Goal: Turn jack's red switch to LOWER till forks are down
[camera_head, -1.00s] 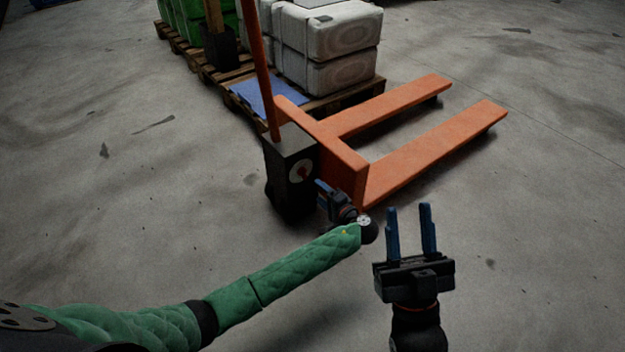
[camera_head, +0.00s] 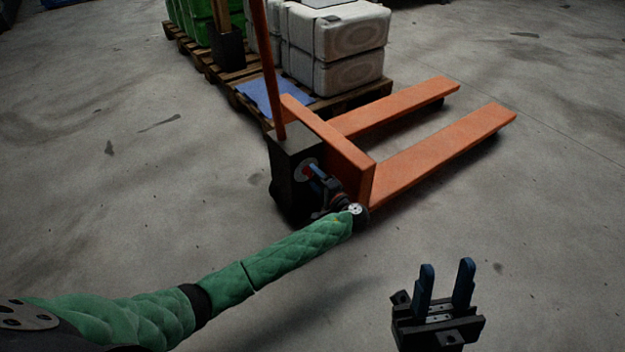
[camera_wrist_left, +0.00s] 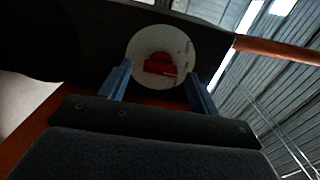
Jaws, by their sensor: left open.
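The orange pallet jack (camera_head: 440,150) stands on the floor with its forks pointing to the upper right. Its dark pump housing (camera_head: 290,165) carries a pale round dial. In the left wrist view the red switch (camera_wrist_left: 160,65) sits on the pale dial (camera_wrist_left: 148,48), ahead of my fingers. My left gripper (camera_head: 318,174) is at the dial, partly covering the switch in the head view. It also shows in the left wrist view (camera_wrist_left: 160,88), open, one blue finger on each side of the switch; contact cannot be told. My right gripper (camera_head: 443,287) is open and empty above the floor.
Wooden pallets (camera_head: 262,118) with wrapped white sacks (camera_head: 340,50) and green goods (camera_head: 195,15) stand behind the jack. A blue sheet (camera_head: 268,97) lies on the near pallet. The floor in front and to the right is clear.

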